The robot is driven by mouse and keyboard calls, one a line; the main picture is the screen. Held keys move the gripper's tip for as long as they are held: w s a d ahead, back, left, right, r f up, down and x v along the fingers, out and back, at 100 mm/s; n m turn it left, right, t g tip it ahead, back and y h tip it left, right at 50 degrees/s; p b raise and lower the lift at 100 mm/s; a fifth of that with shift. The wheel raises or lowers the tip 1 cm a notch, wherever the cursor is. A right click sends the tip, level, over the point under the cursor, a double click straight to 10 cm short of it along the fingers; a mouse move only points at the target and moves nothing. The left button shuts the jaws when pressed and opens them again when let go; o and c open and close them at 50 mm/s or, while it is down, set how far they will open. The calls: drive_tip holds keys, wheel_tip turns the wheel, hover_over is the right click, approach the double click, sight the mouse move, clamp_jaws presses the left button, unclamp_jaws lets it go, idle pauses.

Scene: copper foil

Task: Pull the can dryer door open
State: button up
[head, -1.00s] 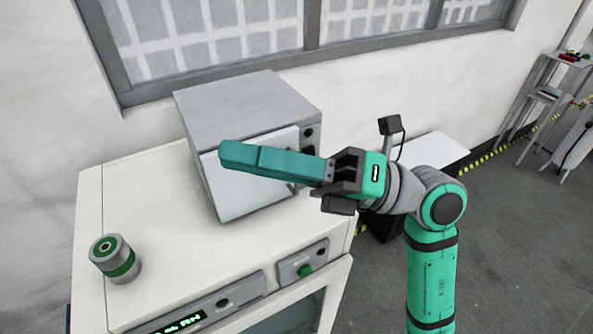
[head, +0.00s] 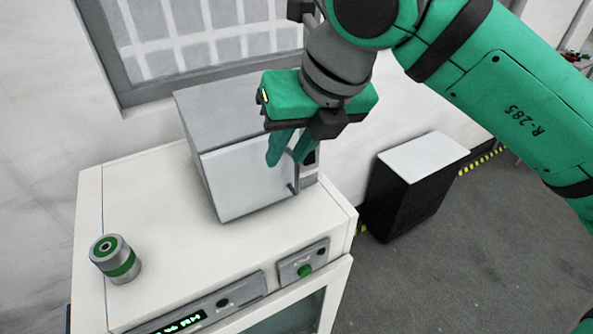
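The can dryer (head: 200,115) is a grey box on a white cabinet. Its pale front door (head: 243,185) looks shut. A slim upright handle (head: 294,178) stands at the door's right edge. My gripper (head: 287,156) points downward at the upper right of the door, close above the handle. Its two teal fingers are apart with a gap between them. The fingers and gripper body cover the door's upper right corner. I cannot tell whether either finger touches the handle.
A green and grey can (head: 116,260) stands on the white cabinet (head: 160,168) at the left. The cabinet has a display and a green knob (head: 304,271) in front. A black box with a white top (head: 424,157) stands on the floor at right. Grey floor is free at lower right.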

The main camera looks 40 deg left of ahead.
sight(298, 169)
drive_tip(key=shift+m+t+h, duration=0.4)
drive_tip(key=shift+t+h, duration=0.4)
drive_tip(key=x, duration=0.3)
drive_tip(key=w+x, duration=0.1)
drive_tip(key=x, duration=0.2)
drive_tip(key=w+d+x, duration=0.1)
drive_tip(key=x, duration=0.3)
drive_tip(key=shift+d, duration=0.1)
clamp_jaws()
drive_tip(key=shift+r, duration=0.1)
idle(0.7)
